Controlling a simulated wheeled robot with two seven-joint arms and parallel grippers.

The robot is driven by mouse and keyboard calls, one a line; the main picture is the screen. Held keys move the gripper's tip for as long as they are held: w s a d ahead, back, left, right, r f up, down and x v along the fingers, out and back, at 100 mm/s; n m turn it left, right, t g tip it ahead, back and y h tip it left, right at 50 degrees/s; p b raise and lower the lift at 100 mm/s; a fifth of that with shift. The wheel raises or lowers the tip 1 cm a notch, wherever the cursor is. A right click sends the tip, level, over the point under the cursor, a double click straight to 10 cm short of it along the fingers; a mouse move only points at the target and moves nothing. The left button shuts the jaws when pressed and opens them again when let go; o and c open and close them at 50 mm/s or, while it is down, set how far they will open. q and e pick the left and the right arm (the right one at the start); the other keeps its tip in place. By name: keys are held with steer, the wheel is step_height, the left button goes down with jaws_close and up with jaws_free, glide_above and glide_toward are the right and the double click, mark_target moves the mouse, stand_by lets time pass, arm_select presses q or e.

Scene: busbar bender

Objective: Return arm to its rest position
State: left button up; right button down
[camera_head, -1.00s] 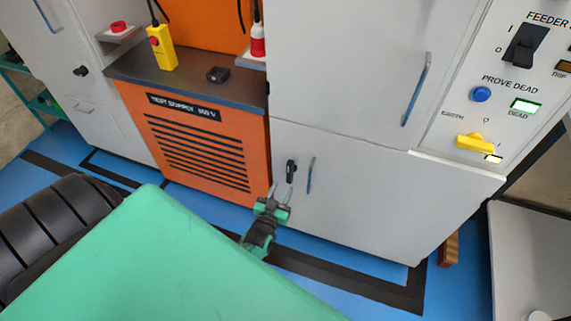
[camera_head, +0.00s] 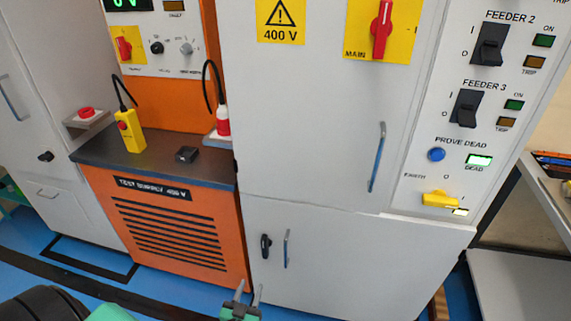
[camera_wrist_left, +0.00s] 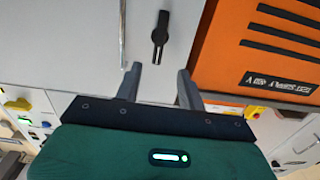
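My left gripper (camera_head: 248,297) shows at the bottom of the head view, in front of the lower grey cabinet door. Its two fingers stand apart with nothing between them. In the left wrist view the gripper (camera_wrist_left: 160,80) is also open and empty, its fingers pointing towards the cabinet front. A black latch handle (camera_wrist_left: 160,34) is beyond the fingertips there, apart from them. The same black latch (camera_head: 265,246) shows in the head view above the gripper. Most of my left arm is below the picture. My right gripper is in neither view.
The orange test supply unit (camera_head: 233,240) stands left of the grey cabinet (camera_head: 300,180). A yellow pendant (camera_head: 130,132) and a small black box (camera_head: 187,154) are on its dark top. The feeder panel has a yellow earth switch (camera_head: 439,199). Blue floor (camera_head: 80,262) is open at lower left.

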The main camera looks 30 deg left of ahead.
arm_select(q)
steer(key=s+d+f+m+g+h+p, duration=0.1)
steer(key=s+d+f+g+h+p, duration=0.2)
steer(key=s+f, duration=0.45)
steer(key=s+d+f+m+g+h+p, duration=0.25)
steer(key=s+d+f+g, duration=0.25)
steer(key=f, duration=0.6)
steer(key=s+a+f+g+p, duration=0.1)
steer(key=s+f+g, duration=0.3)
steer(key=s, duration=0.8)
steer(key=s+a+f+m+g+y+p, duration=0.1)
steer(key=s+f+g+p, duration=0.2)
steer(key=s, duration=0.9)
step_height(320, 180, down, 2)
steer(key=shift+s+g+p, duration=0.15)
steer(key=shift+g+p, duration=0.15)
steer(key=shift+g, duration=0.4)
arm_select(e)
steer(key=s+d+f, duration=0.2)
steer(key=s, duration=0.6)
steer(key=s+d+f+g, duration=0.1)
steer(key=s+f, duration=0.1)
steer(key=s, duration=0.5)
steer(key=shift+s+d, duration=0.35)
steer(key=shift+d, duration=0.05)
arm_select(q)
steer(key=shift+m, duration=0.25)
